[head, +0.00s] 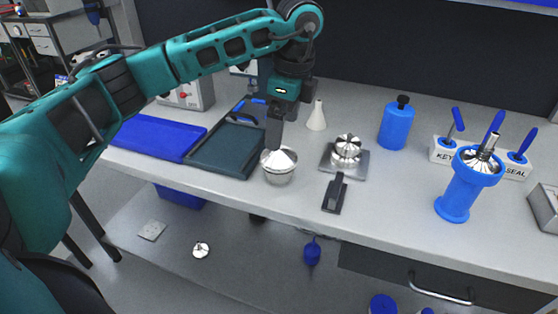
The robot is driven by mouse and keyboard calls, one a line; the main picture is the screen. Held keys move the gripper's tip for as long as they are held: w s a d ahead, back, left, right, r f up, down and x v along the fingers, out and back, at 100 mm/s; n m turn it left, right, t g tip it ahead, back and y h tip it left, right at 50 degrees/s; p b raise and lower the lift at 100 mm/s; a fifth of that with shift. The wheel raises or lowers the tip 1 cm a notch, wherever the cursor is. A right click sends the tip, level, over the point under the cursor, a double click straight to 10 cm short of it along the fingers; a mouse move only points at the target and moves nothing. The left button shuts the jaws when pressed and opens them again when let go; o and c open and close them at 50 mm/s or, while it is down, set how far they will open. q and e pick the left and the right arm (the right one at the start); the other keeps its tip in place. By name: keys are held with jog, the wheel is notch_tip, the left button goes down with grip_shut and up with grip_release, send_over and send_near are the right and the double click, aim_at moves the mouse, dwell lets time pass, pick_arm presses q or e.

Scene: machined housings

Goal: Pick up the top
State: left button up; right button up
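A silver machined housing (279,174) stands near the front edge of the bench, with a shallow cone-shaped top (285,158) on it. My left gripper (274,145) points down at the upper left of this top. Its dark fingers overlap the top's edge in the picture, and I cannot tell whether they touch it or how far apart they are. Another silver round part (346,150) sits on a square metal plate to the right. A third silver part (478,160) with a shaft rests on a blue stand (460,195). My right gripper is not in view.
Left of the housing are a dark tray (225,150) and a blue mat (155,137). A black handle (335,193) lies before the plate. A white cone (317,115), a blue bottle (397,124) and labelled tool holders (443,151) stand behind. A metal piece (200,250) lies below the bench.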

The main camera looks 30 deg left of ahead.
aim_at(281, 152)
pick_arm(q)
jog(key=f, duration=0.5)
jog(key=shift+s+a, duration=0.1)
jog(key=shift+a, duration=0.15)
jog(key=shift+a+f, duration=0.25)
jog(key=shift+f, duration=1.3)
jog(key=shift+a+f, duration=0.2)
jog(key=shift+f, duration=1.3)
jog(key=c, duration=0.9)
jog(key=shift+c, duration=0.4)
jog(key=shift+r, duration=0.15)
